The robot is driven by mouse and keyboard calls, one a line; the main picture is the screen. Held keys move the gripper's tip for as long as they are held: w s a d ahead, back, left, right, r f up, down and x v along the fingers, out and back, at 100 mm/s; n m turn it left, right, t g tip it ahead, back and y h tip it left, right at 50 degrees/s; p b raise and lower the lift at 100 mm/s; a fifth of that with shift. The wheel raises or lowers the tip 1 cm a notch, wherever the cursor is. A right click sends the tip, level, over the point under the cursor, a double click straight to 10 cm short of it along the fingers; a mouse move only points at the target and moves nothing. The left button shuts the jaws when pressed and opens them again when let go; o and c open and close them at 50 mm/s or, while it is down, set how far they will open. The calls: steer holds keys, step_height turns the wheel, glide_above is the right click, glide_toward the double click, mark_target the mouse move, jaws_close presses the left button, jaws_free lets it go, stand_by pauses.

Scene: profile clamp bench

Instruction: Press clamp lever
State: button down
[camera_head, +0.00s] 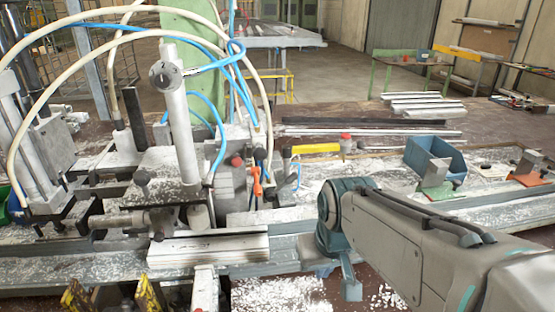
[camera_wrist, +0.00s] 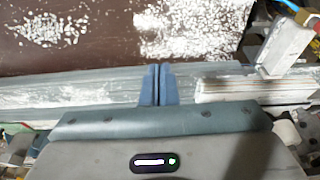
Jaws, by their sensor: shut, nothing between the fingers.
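The clamp bench holds a silvery profile (camera_head: 208,248) lying below the upright clamp cylinder (camera_head: 182,125); the profile also shows at the right in the wrist view (camera_wrist: 240,90). A small orange lever-like handle (camera_head: 257,182) stands upright on the grey valve block right of the cylinder. I cannot tell for sure that it is the clamp lever; it is not clear in the wrist view. My gripper (camera_head: 350,290) points down at the bench's front edge, to the right of the profile and apart from the handle. In the wrist view, its blue-grey fingers (camera_wrist: 159,72) are together and empty.
Blue and white hoses arch over the clamp. A blue bin (camera_head: 432,157) stands right. White chips cover the bench and the brown floor (camera_wrist: 65,60) in front.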

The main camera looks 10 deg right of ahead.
steer(key=w+r+n+p, duration=0.15)
steer(key=w+r, duration=0.25)
steer(key=w, duration=0.4)
steer(key=w+r+n+p, duration=0.1)
steer(key=w+r+p, duration=0.15)
steer(key=w, duration=0.55)
steer(key=r+n+y+p, duration=0.1)
steer(key=r+n+p, duration=0.1)
steer(key=p, duration=0.1)
glide_above(285, 183)
steer(key=d, duration=0.3)
steer(key=shift+s+a+t, duration=0.1)
steer(key=shift+s+t, duration=0.15)
steer(key=shift+t, duration=0.05)
steer(key=p+x, duration=0.2)
steer(key=x, duration=0.8)
steer(key=shift+a, duration=0.2)
